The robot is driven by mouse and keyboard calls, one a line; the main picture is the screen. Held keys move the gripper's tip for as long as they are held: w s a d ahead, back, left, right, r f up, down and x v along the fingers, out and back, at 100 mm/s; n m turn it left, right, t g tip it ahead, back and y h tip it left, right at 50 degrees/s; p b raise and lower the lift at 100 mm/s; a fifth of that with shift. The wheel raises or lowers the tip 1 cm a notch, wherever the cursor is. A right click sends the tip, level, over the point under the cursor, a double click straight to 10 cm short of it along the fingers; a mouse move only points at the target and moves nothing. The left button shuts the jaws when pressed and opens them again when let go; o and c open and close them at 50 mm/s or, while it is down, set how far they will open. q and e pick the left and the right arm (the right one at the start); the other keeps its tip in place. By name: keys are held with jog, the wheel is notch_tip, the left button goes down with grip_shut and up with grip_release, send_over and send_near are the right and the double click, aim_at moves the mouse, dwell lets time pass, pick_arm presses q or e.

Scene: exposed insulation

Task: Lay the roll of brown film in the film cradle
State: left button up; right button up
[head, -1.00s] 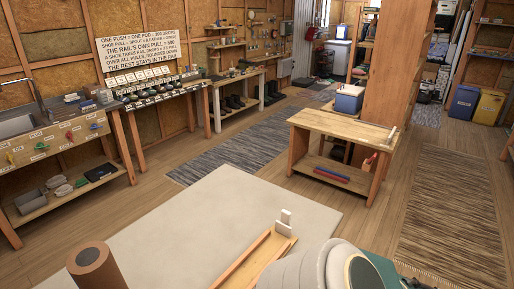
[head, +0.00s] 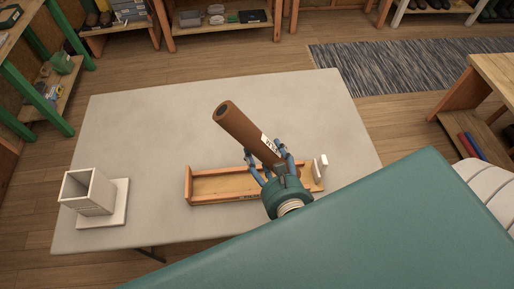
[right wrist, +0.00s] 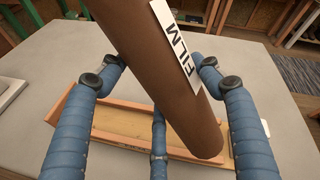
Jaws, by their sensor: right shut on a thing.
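The roll of brown film (head: 240,126) is a brown tube with a white label reading FILM. My right gripper (head: 268,160) is shut on it and holds it tilted above the film cradle, its upper end pointing up and left in the head view. The film cradle (head: 215,185) is a long shallow wooden tray on the grey table. In the right wrist view the roll (right wrist: 165,75) runs between the blue fingers (right wrist: 155,90), with the cradle (right wrist: 120,140) below and behind it. The roll appears clear of the cradle. My left gripper is not in view.
The pale table (head: 150,130) is mostly bare. A white square holder (head: 90,192) on a flat base stands at its left. A small white upright piece (head: 320,165) stands at the cradle's right end. A wooden bench (head: 490,90) is at right.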

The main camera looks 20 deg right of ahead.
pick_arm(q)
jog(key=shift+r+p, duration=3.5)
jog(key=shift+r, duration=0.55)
pick_arm(e)
jog(key=w+a+f+n+g+b, duration=0.1)
jog(key=f+n, duration=0.2)
jog(key=f, duration=0.1)
jog(key=w+a+f+n+g+h+b, duration=0.1)
jog(key=f+n, duration=0.2)
jog(key=f, duration=0.2)
jog(key=w+a+f+n+g+b, duration=0.1)
jog(key=f+n, duration=0.2)
jog(key=f, duration=0.2)
jog(key=shift+a+f+n+h+b, duration=0.1)
jog(key=shift+f+n+h+b, duration=0.15)
jog(key=shift+n+h+b, duration=0.1)
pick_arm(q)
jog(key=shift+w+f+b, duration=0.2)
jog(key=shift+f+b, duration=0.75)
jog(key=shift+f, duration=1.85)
pick_arm(e)
jog(key=shift+f, duration=0.9)
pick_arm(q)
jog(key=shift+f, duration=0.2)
pick_arm(e)
jog(key=shift+f, duration=0.3)
